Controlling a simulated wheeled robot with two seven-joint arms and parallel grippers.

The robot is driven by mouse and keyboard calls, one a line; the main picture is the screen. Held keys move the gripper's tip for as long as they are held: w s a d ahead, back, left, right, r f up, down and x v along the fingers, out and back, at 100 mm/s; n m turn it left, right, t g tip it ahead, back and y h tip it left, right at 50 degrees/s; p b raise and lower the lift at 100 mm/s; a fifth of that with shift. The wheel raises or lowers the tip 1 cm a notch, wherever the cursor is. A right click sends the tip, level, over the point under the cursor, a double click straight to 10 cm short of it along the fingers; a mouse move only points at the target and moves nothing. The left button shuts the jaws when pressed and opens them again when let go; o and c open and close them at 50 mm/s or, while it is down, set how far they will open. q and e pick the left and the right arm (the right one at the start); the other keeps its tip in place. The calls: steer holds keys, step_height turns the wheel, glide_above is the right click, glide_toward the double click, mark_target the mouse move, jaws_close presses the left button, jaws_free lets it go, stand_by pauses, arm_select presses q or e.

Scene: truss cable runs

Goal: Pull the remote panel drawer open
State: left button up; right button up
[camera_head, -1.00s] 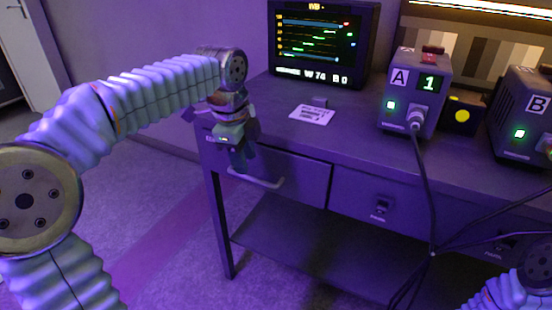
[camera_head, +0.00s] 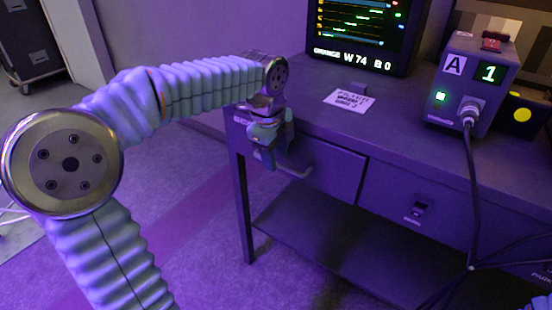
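The drawer (camera_head: 338,178) is the left one under the desk top, and its front looks close to flush with the desk. A pale bar handle (camera_head: 300,173) runs along its front. My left gripper (camera_head: 266,158) points down at the left part of this handle and hides that end. I cannot tell whether the fingers are around the bar or just beside it, or how far apart they are. My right gripper is out of view; only a sliver of my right arm shows at the bottom right corner.
A second drawer (camera_head: 415,205) with a dark latch sits to the right. On the desk (camera_head: 310,100) are a monitor (camera_head: 362,30), a paper card (camera_head: 350,101) and box A (camera_head: 462,90). A cable (camera_head: 472,190) hangs in front at right. Floor left of the desk is free.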

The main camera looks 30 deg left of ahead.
arm_select(q)
steer(key=shift+w+f, duration=0.1)
steer(key=shift+f, duration=0.35)
steer(key=shift+c, duration=0.5)
jaws_close()
